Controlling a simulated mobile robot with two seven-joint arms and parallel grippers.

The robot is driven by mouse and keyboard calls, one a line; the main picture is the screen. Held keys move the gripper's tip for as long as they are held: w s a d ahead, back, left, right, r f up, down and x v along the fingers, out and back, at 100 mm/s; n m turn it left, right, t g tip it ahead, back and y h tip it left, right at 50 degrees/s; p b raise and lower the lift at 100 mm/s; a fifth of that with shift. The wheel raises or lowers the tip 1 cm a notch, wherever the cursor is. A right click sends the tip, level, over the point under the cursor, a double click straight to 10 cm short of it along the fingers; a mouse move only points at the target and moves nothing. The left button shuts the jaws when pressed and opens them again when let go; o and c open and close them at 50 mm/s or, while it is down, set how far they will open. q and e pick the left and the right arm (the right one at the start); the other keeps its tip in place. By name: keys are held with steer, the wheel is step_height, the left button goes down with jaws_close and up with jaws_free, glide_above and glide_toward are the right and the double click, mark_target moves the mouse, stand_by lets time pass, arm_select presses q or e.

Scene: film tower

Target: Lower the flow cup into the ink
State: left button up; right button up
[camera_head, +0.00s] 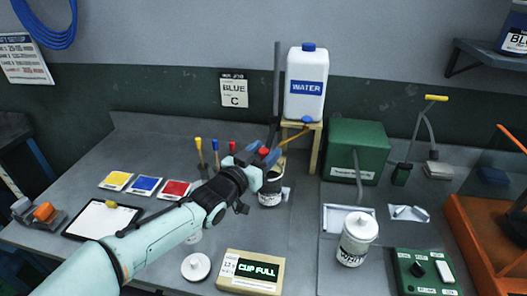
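My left gripper (266,157) is over the dark ink can (270,193) at the middle of the bench. A thin orange-brown rod (294,136) slants up and right from its fingers; it looks like the flow cup's handle, and the fingers look closed on it. A display box (250,268) in front reads "CUP FULL". My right gripper is out of view.
A water jug (306,85) on a wooden stand (315,150) is close behind. A white lid (196,266) lies in front; colour cards (145,185) and a clipboard (102,222) are left.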

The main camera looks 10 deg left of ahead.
arm_select(q)
steer(key=shift+r, duration=0.1)
steer(key=v, duration=1.3)
steer(key=shift+s, duration=0.2)
steer(key=shift+a, duration=0.1)
